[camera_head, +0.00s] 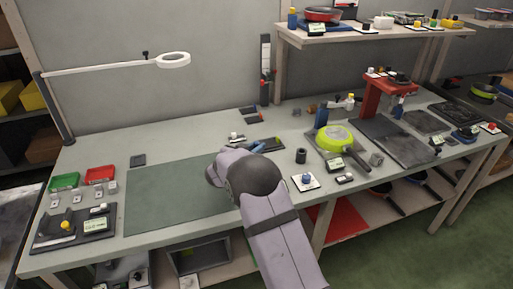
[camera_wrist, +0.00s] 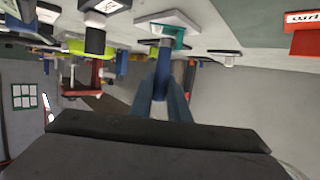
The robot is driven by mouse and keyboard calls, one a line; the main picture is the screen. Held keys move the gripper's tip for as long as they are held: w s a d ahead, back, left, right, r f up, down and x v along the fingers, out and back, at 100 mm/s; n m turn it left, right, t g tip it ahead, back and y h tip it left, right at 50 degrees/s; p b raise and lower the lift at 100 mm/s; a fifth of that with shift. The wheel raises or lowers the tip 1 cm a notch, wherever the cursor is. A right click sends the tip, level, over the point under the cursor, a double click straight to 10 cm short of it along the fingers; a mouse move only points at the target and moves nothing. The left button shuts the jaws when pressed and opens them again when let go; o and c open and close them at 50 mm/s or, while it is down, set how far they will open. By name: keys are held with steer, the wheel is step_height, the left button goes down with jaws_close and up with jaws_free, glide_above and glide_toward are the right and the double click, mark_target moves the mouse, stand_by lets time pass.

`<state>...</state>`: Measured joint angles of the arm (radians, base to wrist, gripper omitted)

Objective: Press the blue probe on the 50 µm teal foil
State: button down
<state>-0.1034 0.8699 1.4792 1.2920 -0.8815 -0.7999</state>
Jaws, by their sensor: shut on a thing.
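My gripper (camera_wrist: 163,90) reaches up from the bottom of the wrist view, where the scene looks upside down. It is shut on a slim blue thing (camera_wrist: 164,62), seemingly the blue probe. The probe's far end lies close to a teal patch (camera_wrist: 168,30) on a pale plate (camera_wrist: 175,18); I cannot tell whether they touch. The patch looks like the teal foil, but no thickness label is legible. In the head view my arm hides most of the gripper and the foil; a blue part (camera_head: 258,147) shows just past the wrist.
A green mat (camera_head: 165,195) lies left of my arm. Green (camera_head: 65,181) and red (camera_head: 100,174) trays stand at the far left. A lime pan (camera_head: 336,140), a black cylinder (camera_head: 301,156) and a white plate with a blue knob (camera_head: 306,181) stand to the right.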

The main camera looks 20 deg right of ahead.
steer(key=shift+f, duration=0.65)
stand_by(0.9)
step_height(320, 180, up, 7)
steer(key=p, duration=0.6)
steer(key=shift+r+p, duration=0.1)
steer(key=shift+p, duration=0.25)
